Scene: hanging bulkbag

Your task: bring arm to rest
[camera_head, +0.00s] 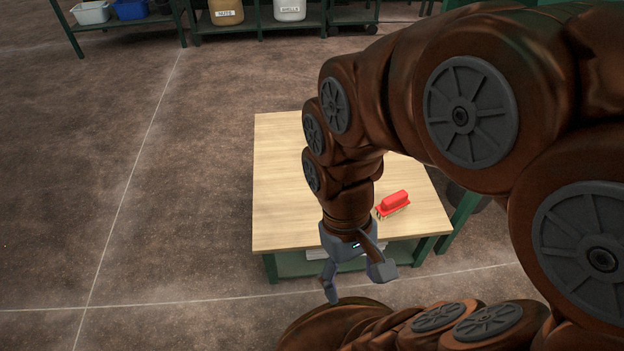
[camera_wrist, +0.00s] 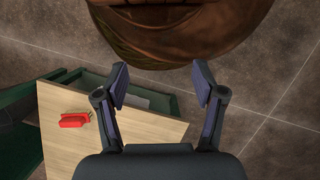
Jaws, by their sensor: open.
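My gripper (camera_head: 357,285) is open and empty at the front edge of a wooden-topped table (camera_head: 280,170) in the head view. Its fingers point down and toward my body. The wrist view shows the two fingers of my gripper (camera_wrist: 162,88) spread apart, with nothing between them. My own brown arm comes in from the right and arches over the table. Part of my own body lies just past the fingertips in the wrist view.
A red brush (camera_head: 394,203) lies on the table, right of my gripper; it also shows in the wrist view (camera_wrist: 75,120). Green shelving (camera_head: 260,32) with a brown container (camera_head: 226,12) and a white container (camera_head: 289,10) stands at the back. The floor to the left is clear.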

